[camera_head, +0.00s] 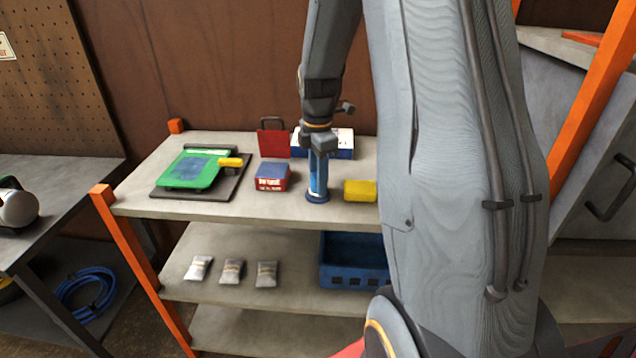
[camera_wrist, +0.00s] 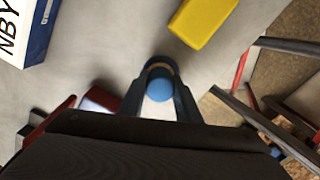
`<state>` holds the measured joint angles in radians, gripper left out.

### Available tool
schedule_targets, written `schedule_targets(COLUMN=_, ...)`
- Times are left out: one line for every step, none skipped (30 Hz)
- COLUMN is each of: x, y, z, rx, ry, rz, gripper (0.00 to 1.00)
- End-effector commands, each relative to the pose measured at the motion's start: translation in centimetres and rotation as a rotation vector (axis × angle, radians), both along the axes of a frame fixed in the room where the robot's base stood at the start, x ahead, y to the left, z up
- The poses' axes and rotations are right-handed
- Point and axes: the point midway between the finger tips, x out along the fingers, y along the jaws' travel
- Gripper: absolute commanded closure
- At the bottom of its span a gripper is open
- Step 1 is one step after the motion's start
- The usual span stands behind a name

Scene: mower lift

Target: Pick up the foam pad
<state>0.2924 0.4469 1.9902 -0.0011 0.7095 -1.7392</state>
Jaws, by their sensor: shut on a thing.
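A yellow block (camera_head: 360,190), which looks like the foam pad, lies on the top shelf just right of my gripper (camera_head: 319,148). It also shows at the top of the wrist view (camera_wrist: 203,17), clear of the fingers. My gripper points down and is shut on a blue cylinder (camera_head: 318,180), a can or grease tube with a wider blue base. The cylinder is upright; I cannot tell whether its base touches the shelf. In the wrist view its round blue end (camera_wrist: 160,89) sits between the fingers. My arm hides the shelf right of the yellow block.
On the top shelf (camera_head: 225,209) are a green device (camera_head: 190,171) on a dark mat, a red and blue box (camera_head: 271,177), a red item (camera_head: 273,143) and a white and blue box (camera_head: 340,146). Below are several small packets (camera_head: 232,271) and a blue crate (camera_head: 350,279).

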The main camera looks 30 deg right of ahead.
Motion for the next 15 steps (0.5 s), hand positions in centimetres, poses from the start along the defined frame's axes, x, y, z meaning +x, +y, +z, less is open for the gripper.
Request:
schedule_targets(x=0.1, y=0.0, z=0.3, rx=0.000, ry=-0.002, rz=0.000, gripper=0.96)
schedule_targets(x=0.1, y=0.0, z=0.5, rx=-0.001, ry=-0.003, rz=0.000, gripper=0.96)
schedule_targets(x=0.2, y=0.0, z=1.0, rx=-0.001, ry=-0.004, rz=0.000, gripper=0.96)
schedule_targets(x=0.2, y=-0.1, z=1.4, rx=-0.002, ry=-0.005, rz=0.000, gripper=0.96)
schedule_targets(x=0.2, y=-0.1, z=1.8, rx=-0.002, ry=-0.006, rz=0.000, gripper=0.96)
schedule_targets(x=0.2, y=0.0, z=2.5, rx=-0.002, ry=-0.006, rz=0.000, gripper=0.96)
schedule_targets(x=0.2, y=-0.1, z=3.1, rx=-0.002, ry=-0.007, rz=0.000, gripper=0.96)
schedule_targets(x=0.2, y=-0.1, z=3.6, rx=-0.002, ry=-0.006, rz=0.000, gripper=0.96)
schedule_targets(x=0.2, y=-0.1, z=4.5, rx=-0.002, ry=-0.007, rz=0.000, gripper=0.96)
schedule_targets(x=0.2, y=0.0, z=5.0, rx=-0.002, ry=-0.006, rz=0.000, gripper=0.96)
schedule_targets(x=0.2, y=-0.1, z=5.6, rx=-0.002, ry=-0.007, rz=0.000, gripper=0.96)
schedule_targets(x=0.2, y=-0.1, z=6.4, rx=-0.002, ry=-0.007, rz=0.000, gripper=0.96)
schedule_targets(x=0.2, y=-0.1, z=6.9, rx=-0.002, ry=-0.006, rz=0.000, gripper=0.96)
schedule_targets(x=0.2, y=0.0, z=7.4, rx=-0.002, ry=-0.006, rz=0.000, gripper=0.96)
schedule_targets(x=0.2, y=0.0, z=8.0, rx=-0.002, ry=-0.005, rz=0.000, gripper=0.96)
